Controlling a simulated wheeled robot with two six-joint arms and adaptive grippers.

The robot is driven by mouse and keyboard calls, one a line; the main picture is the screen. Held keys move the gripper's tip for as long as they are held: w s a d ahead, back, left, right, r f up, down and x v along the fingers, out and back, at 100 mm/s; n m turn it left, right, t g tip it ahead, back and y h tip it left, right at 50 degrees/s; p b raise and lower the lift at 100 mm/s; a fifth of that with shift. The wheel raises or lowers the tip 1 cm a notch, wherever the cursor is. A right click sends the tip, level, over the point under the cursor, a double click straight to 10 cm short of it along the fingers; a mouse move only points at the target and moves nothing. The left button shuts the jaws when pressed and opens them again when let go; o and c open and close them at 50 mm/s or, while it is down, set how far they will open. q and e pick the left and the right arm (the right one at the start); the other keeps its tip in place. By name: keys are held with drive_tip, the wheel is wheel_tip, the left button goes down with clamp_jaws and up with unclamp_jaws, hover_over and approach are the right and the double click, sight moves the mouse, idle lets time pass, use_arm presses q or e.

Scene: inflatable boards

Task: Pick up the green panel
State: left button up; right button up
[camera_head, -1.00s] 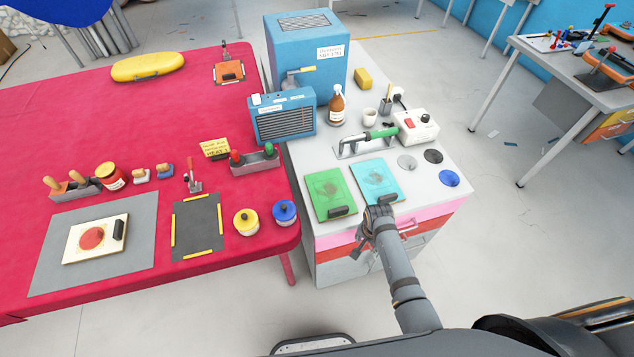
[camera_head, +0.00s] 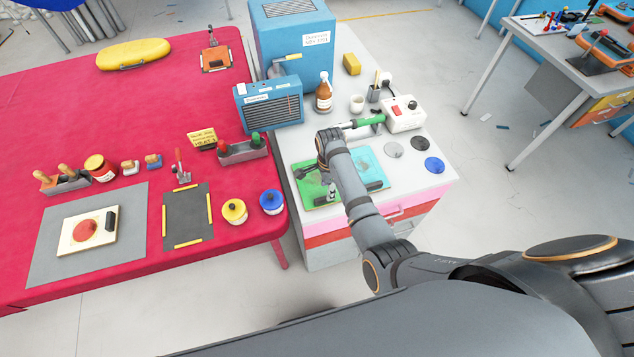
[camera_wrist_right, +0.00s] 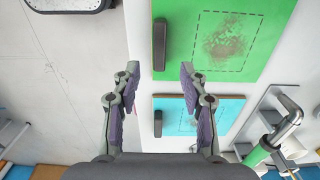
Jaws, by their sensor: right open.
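The green panel (camera_head: 308,184) lies flat on the white cabinet top, left of the cyan panel (camera_head: 375,167). In the right wrist view the green panel (camera_wrist_right: 255,50) has a black handle (camera_wrist_right: 159,45) along one edge and a dark smudge inside a dashed outline. My right gripper (camera_head: 318,178) is above the panels, and my arm hides part of both. In the right wrist view my right gripper (camera_wrist_right: 158,75) is open and empty, its fingers spread, with the handle just beyond them. My left gripper is not in view.
A green-handled tool (camera_head: 368,123) and a white box with a red switch (camera_head: 404,113) stand behind the panels. Blue boxes stand at the back. The red table (camera_head: 130,120) to the left holds jars, a dark mat and a panel with a red disc.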

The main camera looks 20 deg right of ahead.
sight(324, 198)
drive_tip(key=shift+a+f+p, duration=0.15)
drive_tip(key=shift+f+p, duration=0.05)
drive_tip(key=shift+f, duration=0.75)
drive_tip(key=shift+a+f+p, duration=0.2)
drive_tip(key=shift+f, duration=0.8)
drive_tip(key=shift+a+f+p, duration=0.15)
drive_tip(key=shift+f+p, duration=0.05)
drive_tip(key=shift+f, duration=0.75)
drive_tip(key=shift+s, duration=0.1)
clamp_jaws()
